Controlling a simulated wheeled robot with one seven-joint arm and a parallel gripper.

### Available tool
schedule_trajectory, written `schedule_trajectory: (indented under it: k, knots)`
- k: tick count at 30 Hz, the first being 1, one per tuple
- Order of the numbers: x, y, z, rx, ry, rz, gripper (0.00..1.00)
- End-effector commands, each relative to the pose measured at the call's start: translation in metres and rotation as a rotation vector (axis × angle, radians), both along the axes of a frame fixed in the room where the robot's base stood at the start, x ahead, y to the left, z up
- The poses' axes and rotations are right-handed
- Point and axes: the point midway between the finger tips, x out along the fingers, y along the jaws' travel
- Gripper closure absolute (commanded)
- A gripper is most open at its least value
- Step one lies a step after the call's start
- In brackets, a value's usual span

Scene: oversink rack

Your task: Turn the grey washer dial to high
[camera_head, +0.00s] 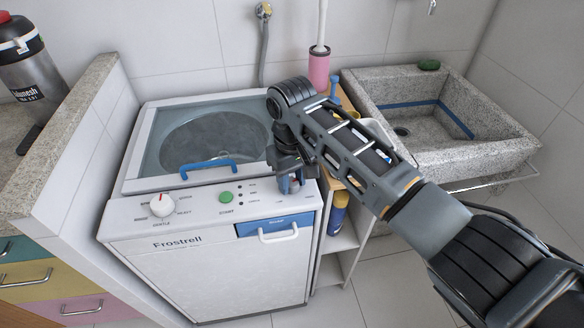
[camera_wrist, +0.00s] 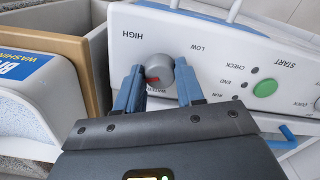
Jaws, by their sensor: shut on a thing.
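The grey washer dial (camera_wrist: 160,70) is on the white control panel, between the two blue fingers of my gripper (camera_wrist: 160,82) in the wrist view. The fingers are shut on the dial, one on each side. Its red mark sits at the lower left of the dial in this view. The upside-down label HIGH is to the upper left of the dial and LOW to the upper right. In the head view my gripper (camera_head: 291,185) reaches down to the right end of the washer's (camera_head: 205,265) panel and hides the dial.
A white knob (camera_head: 162,205) with a red mark and a green button (camera_head: 226,197) are on the same panel. A blue lid handle (camera_head: 208,165) lies behind. A wooden shelf (camera_head: 340,235) and a stone sink (camera_head: 500,150) stand to the right.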

Motion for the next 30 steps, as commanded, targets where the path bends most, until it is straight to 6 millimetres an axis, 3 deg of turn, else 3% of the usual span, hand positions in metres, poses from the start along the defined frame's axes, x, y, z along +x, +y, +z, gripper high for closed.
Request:
schedule_trajectory:
  k: [15, 30]
  knots:
    - [-0.0005, 0.0005, 0.0012, 0.0, 0.001, -0.335, 0.93]
    - [0.0008, 0.0003, 0.0005, 0.001, -0.003, -0.396, 0.93]
